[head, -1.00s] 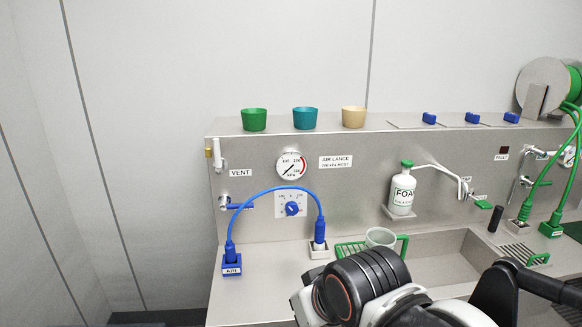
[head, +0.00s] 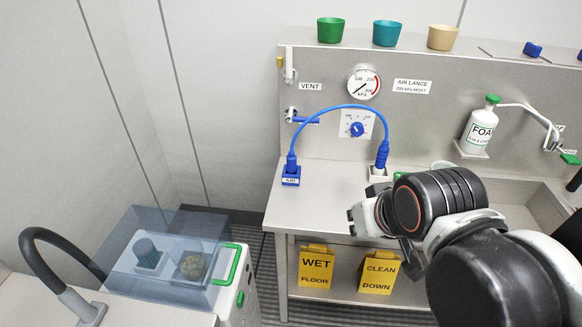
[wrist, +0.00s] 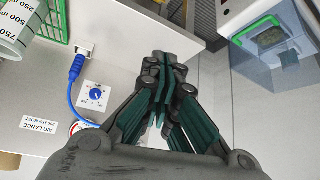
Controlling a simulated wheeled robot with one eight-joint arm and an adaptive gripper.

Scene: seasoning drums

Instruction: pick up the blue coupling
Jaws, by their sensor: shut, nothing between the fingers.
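A blue hose arches over the steel bench in the head view. One blue coupling (head: 382,155) stands upright at its right end in a white socket (head: 378,174). Another blue coupling (head: 291,163) sits at its left end in the blue block marked AIR (head: 290,177). In the wrist view, a blue coupling (wrist: 77,66) shows at a white socket (wrist: 84,49), left of my gripper and apart from it. My gripper (wrist: 165,68) is shut and empty. In the head view my arm covers part of the bench to the right of the sockets.
A gauge (head: 364,82) and a blue knob (head: 356,129) are on the back panel. A foam bottle (head: 482,127) stands at right. A clear-covered box (head: 160,250) stands at lower left. The bench between the two sockets is clear.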

